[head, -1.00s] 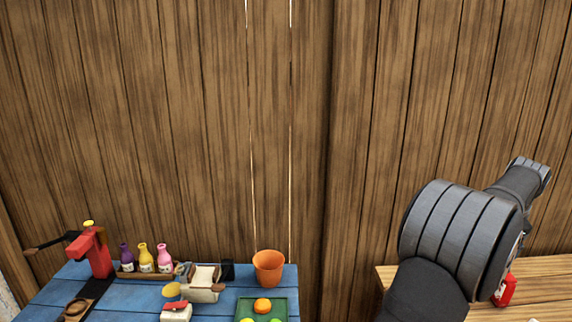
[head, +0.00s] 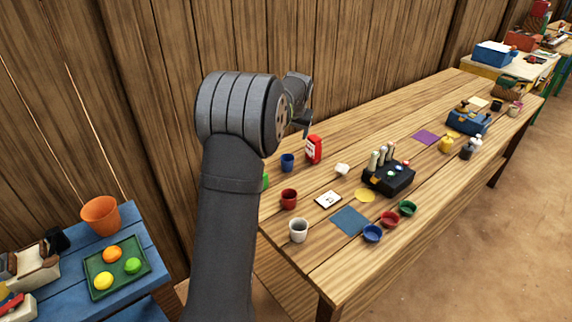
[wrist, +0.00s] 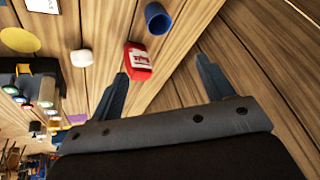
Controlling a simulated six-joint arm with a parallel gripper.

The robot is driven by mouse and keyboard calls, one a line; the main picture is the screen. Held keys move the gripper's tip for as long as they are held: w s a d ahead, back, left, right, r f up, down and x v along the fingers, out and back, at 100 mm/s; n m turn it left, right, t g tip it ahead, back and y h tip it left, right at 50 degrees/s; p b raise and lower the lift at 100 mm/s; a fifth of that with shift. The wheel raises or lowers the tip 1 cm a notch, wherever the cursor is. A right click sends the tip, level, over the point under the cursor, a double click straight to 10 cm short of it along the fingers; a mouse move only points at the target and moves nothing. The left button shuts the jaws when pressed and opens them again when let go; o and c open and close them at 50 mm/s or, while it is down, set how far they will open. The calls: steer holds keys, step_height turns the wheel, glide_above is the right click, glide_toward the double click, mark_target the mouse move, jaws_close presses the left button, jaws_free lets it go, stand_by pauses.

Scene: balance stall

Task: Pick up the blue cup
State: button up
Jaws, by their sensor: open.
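The blue cup (head: 287,162) stands on the wooden table, left of a red packet (head: 314,149) in the head view. In the wrist view the blue cup (wrist: 158,18) is near the top edge, beyond my fingertips. My gripper (wrist: 160,72) is open and empty, with its two fingers spread. In the head view my gripper (head: 306,117) is partly hidden behind my arm, above the back of the table. The red packet (wrist: 138,61) lies closer to the fingers than the cup in the wrist view. Nothing is held.
A red cup (head: 289,199), a white cup (head: 298,231) and a blue bowl (head: 373,233) stand toward the front of the wooden table (head: 338,285). A black box (head: 388,180) sits farther right. The plank wall (head: 350,60) rises behind. A green thing is partly hidden by my arm.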

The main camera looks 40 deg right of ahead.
step_height(320, 180, down, 6)
steer(key=w+r+n, duration=0.1)
steer(key=n, duration=0.3)
glide_above(288, 167)
steer(key=shift+h, duration=0.3)
step_height(288, 167, down, 10)
steer(key=shift+w+d+f, duration=0.1)
steer(key=shift+d+f, duration=0.05)
steer(key=shift+f, duration=0.1)
steer(key=shift+x, duration=2.9)
steer(key=shift+w, duration=0.2)
steer(key=c, duration=1)
